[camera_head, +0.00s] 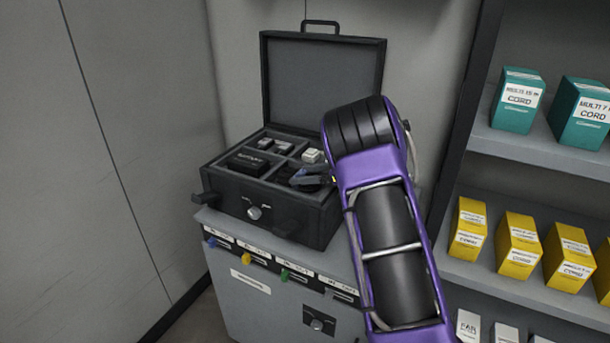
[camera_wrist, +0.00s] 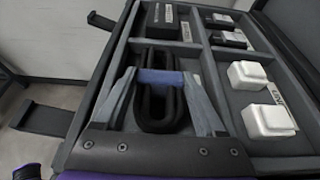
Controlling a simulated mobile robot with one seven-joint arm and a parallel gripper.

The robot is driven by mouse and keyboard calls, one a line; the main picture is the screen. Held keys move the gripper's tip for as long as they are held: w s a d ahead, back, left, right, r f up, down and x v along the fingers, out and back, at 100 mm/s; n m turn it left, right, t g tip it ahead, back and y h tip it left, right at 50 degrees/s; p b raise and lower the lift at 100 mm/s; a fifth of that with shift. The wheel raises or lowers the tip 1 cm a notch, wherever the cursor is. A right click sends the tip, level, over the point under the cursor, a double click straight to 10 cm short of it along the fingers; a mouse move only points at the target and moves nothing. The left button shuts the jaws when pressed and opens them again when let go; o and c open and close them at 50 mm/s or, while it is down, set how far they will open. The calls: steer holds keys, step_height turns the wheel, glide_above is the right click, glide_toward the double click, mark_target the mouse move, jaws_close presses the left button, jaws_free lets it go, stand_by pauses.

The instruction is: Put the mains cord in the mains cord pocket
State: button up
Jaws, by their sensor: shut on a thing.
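The mains cord (camera_wrist: 152,122) is a black oval coil with a blue band around its middle. In the wrist view it is within the near left compartment of the black case, the mains cord pocket (camera_wrist: 115,112). My gripper (camera_wrist: 158,77) is shut on the coil at the band, a grey-blue finger on each side. Whether the coil touches the pocket floor cannot be told. In the head view my gripper (camera_head: 312,178) reaches into the front right of the open case (camera_head: 228,203), and my arm hides part of it.
Other compartments hold a black box (camera_wrist: 160,22), white adapters (camera_wrist: 268,120) and small black-and-white pieces (camera_wrist: 228,38). The raised lid (camera_head: 322,85) stands behind. The case sits on a grey cabinet (camera_head: 250,300). Shelves with teal boxes (camera_head: 517,100) and yellow boxes (camera_head: 515,245) are at right.

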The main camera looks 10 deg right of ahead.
steer(key=shift+f+b, duration=0.2)
steer(key=shift+b, duration=0.1)
steer(key=o, duration=1.5)
steer(key=shift+o, duration=0.2)
steer(key=shift+r, duration=0.15)
steer(key=shift+r+p, duration=0.2)
steer(key=shift+p, duration=0.25)
steer(key=v, duration=0.7)
steer(key=shift+s+d+b, duration=0.15)
steer(key=shift+d+b, duration=0.05)
steer(key=shift+b, duration=0.1)
